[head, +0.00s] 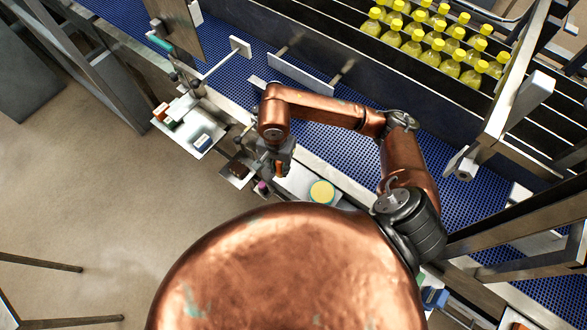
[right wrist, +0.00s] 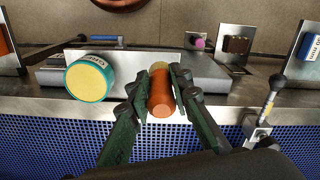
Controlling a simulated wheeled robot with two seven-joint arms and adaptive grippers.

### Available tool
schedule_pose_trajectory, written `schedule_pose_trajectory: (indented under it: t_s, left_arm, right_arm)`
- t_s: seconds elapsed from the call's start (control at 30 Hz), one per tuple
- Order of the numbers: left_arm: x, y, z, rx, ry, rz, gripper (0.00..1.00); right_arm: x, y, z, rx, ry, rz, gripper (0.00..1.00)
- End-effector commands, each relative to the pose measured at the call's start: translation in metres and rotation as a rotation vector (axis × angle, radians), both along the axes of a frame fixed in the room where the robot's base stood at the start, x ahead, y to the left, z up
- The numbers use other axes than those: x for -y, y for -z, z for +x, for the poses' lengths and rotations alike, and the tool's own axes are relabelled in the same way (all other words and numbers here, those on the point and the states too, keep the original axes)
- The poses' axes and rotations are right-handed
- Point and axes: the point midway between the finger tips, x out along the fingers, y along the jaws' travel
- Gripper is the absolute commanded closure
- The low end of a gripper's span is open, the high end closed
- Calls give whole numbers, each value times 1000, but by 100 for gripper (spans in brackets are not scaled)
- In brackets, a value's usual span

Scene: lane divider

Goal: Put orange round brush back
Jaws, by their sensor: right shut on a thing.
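My right gripper (right wrist: 160,80) is shut on the orange round brush (right wrist: 161,99), an orange cylinder with a paler yellowish far end. In the right wrist view the brush sits between the two dark green fingers, in front of a grey metal tray (right wrist: 195,72). Whether it touches the tray cannot be told. In the head view the right gripper (head: 277,165) is at the conveyor's near edge, and only a small orange bit of the brush shows there. My left gripper is not in view.
Small holders with a brown block (right wrist: 237,45) and a pink item (right wrist: 199,43) are nearby. Yellow-capped bottles (head: 440,35) stand beyond the blue conveyor (head: 345,145).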

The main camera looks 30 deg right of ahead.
Motion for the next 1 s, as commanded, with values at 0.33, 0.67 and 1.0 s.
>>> schedule_pose_trajectory:
  t_s: [0.33, 0.67, 1.0]
  left_arm:
    - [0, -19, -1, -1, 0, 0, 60]
    - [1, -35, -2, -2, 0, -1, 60]
    - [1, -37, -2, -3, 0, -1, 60]
  right_arm:
    - [45, 50, 4, -2, 1, 2, 100]
    - [53, 81, 4, -4, 0, 5, 100]
    - [55, 92, 6, 1, -2, 1, 100]
